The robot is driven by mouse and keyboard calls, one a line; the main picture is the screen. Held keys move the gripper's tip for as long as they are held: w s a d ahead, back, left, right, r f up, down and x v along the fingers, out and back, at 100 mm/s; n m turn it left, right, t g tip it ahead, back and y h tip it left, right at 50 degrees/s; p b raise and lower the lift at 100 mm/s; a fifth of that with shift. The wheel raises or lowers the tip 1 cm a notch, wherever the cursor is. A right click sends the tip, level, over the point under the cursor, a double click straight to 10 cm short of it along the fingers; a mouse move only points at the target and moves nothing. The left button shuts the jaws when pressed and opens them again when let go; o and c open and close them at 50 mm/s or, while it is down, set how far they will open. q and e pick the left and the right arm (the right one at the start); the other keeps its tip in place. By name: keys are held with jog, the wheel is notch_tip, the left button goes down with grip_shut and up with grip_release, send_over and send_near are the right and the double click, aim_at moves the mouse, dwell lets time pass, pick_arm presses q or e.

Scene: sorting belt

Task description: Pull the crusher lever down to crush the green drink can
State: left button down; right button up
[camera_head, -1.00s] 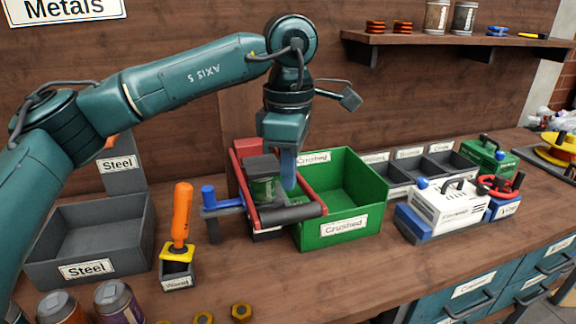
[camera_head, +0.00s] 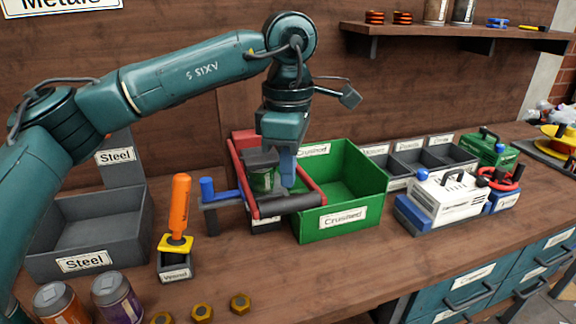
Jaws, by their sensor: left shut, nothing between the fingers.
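The can crusher has a red-armed lever with a dark roller bar (camera_head: 286,204) across its front end, low at the front. The green drink can (camera_head: 263,178) stands in the crusher under a dark press block (camera_head: 262,158); its lower part is hidden by the lever. My left gripper (camera_head: 287,180) points down from above, shut and empty, its blue-grey fingers between the lever's red arms, just behind the roller bar. I cannot tell if the fingers touch the bar. My right gripper is not in view.
An open green bin (camera_head: 345,232) labelled Crushed stands right beside the crusher. A blue-topped post (camera_head: 208,190) and an orange-handled tool (camera_head: 180,205) are to the left. A grey Steel bin (camera_head: 62,240), cans and brass nuts (camera_head: 240,303) lie further left and in front.

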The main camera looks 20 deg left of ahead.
aim_at(289, 197)
pick_arm(q)
notch_tip(289, 197, down, 2)
jog(key=shift+f+b, duration=0.15)
jog(key=shift+b, duration=0.5)
jog(key=shift+s+d+f+b, duration=0.1)
jog(key=shift+s+f+b, duration=0.1)
jog(key=shift+f+b, duration=0.55)
jog(key=shift+w+f+b, duration=0.1)
jog(key=shift+f+b, duration=0.2)
jog(key=shift+f, duration=0.4)
jog(key=shift+d+f+b, duration=0.1)
jog(key=shift+f+b, duration=0.9)
jog(key=shift+f, duration=0.45)
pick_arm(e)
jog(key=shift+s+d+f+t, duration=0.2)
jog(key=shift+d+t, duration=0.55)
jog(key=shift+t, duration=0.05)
